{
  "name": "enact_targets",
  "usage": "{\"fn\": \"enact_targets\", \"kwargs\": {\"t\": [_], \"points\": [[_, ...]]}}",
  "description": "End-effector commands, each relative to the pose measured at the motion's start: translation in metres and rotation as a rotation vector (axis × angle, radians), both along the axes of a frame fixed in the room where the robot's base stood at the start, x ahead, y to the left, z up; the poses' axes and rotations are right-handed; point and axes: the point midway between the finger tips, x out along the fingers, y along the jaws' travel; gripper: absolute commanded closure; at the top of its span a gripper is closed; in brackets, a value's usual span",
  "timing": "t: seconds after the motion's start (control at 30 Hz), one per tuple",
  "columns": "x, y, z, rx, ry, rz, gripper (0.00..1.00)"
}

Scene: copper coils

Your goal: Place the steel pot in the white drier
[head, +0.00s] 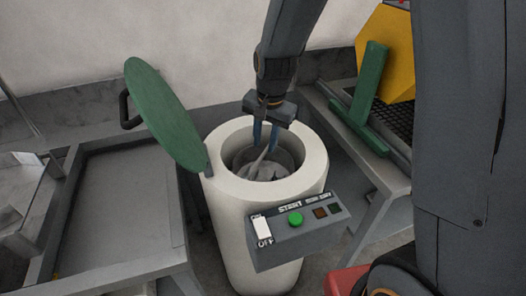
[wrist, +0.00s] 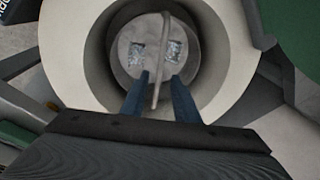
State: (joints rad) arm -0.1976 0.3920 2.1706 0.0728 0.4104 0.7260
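The white drier (head: 226,215) stands upright in the middle of the head view. Its green lid (head: 165,115) is swung open to the left. The steel pot (head: 283,160) is down inside the drier's opening; in the wrist view its round grey top (wrist: 130,48) shows two shiny patches and an upright bar-like handle (wrist: 163,45). My gripper (head: 265,148) points down at the mouth of the drier. Its two blue fingers (wrist: 160,88) are apart, one on each side of the handle, with visible gaps. The pot's lower part is hidden by the drier wall.
A control box (head: 300,238) with a green button and a white switch sits on the drier's front. A grey table (head: 125,195) stands at left. A rack at right bears a green bracket (head: 371,85) and a yellow part (head: 385,50).

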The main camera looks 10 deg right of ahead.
Motion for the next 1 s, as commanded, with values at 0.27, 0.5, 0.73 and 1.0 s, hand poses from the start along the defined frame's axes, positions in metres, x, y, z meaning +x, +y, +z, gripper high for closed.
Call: {"fn": "enact_targets", "kwargs": {"t": [0.27, 0.5, 0.73, 1.0], "points": [[-0.006, -0.002, 0.039, 0.000, -0.003, 0.001, 0.72], [-0.023, -0.017, 0.048, -0.016, 0.007, 0.050, 0.72], [-0.109, -0.079, 0.037, -0.091, 0.051, 0.362, 0.72], [-0.168, -0.106, 0.027, -0.124, 0.083, 0.588, 0.72]]}}
